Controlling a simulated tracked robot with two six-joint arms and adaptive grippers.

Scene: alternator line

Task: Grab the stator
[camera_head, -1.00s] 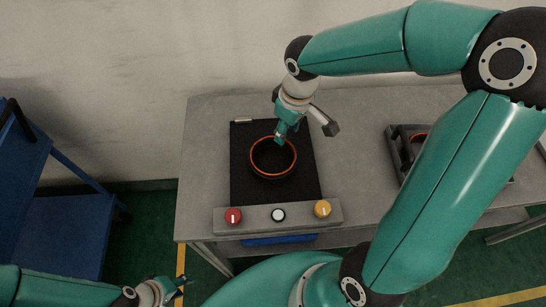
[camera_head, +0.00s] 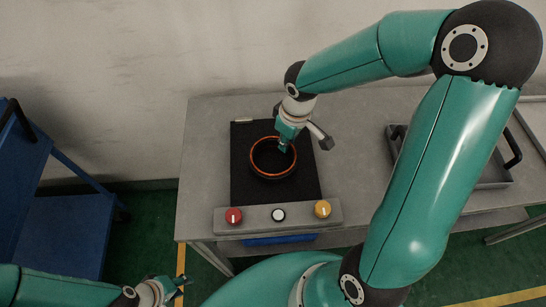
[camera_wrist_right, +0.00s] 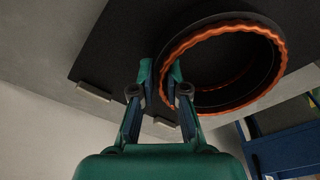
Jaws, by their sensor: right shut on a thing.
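The stator, a black ring with an orange inner edge (camera_head: 272,174), stands on the black mat (camera_head: 248,192). My right gripper (camera_head: 284,147) is at the ring's far right rim. In the right wrist view, its two fingers (camera_wrist_right: 168,84) are close together at the left wall of the stator (camera_wrist_right: 275,68), which shows a wavy orange rim. The gripper is shut on that wall; the exact contact is partly hidden by the fingers. My left gripper (camera_head: 170,288) is low at the left, over the floor and empty; its fingers are too small to read.
A control bar with a red (camera_head: 233,216), a white (camera_head: 278,215) and a yellow knob (camera_head: 322,209) runs along the table's (camera_head: 205,150) front. A dark tray (camera_head: 497,178) with a handle is at the right, partly behind my arm. A blue cart (camera_head: 60,220) stands left.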

